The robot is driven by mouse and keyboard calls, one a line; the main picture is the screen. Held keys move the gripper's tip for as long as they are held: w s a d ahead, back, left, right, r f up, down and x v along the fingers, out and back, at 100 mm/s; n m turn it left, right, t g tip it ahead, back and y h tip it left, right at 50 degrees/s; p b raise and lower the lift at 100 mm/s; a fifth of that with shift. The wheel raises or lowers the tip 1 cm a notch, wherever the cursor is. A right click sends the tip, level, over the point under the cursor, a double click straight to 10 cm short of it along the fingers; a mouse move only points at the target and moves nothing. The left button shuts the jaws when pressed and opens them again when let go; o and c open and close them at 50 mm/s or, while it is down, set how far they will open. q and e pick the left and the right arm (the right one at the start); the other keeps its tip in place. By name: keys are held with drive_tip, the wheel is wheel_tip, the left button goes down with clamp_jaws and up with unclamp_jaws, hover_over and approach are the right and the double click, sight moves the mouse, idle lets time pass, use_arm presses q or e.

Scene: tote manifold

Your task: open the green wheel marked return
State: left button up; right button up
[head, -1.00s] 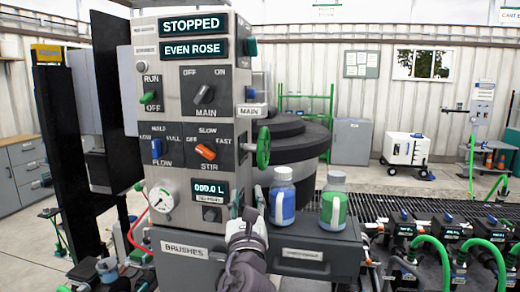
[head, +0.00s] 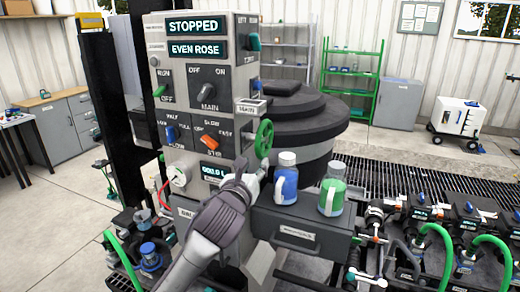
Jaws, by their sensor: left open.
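A green handwheel (head: 264,138) sits on the right side of the grey control cabinet (head: 190,130), seen nearly edge-on. I cannot read a "return" mark on it. A small plate (head: 252,107) is just above it. My left gripper (head: 256,176) is just below the wheel, beside the cabinet's lower right edge. Its fingers are small and partly hidden by my own wrist, and I see nothing held in them. I cannot tell whether it touches the wheel; a small gap seems to show. My right gripper is not in view.
A blue bottle (head: 286,180) and a green bottle (head: 332,188) stand on a dark drawer unit (head: 300,235) right of my gripper. The cabinet carries several knobs and displays reading STOPPED and EVEN ROSE. A dark round tank (head: 300,125) stands behind. Valves with green hoses fill the right.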

sight(260, 158)
use_arm(q)
drive_tip(key=w, duration=0.2)
drive_tip(key=w+d+p, duration=0.1)
drive_tip(key=w, duration=0.1)
drive_tip(key=shift+w+r, duration=0.15)
drive_tip(key=shift+w+p, duration=0.3)
drive_tip(key=shift+w, duration=0.4)
drive_tip(key=shift+d, duration=0.15)
drive_tip(key=c, duration=0.5)
drive_tip(key=shift+c, duration=1.3)
clamp_jaws()
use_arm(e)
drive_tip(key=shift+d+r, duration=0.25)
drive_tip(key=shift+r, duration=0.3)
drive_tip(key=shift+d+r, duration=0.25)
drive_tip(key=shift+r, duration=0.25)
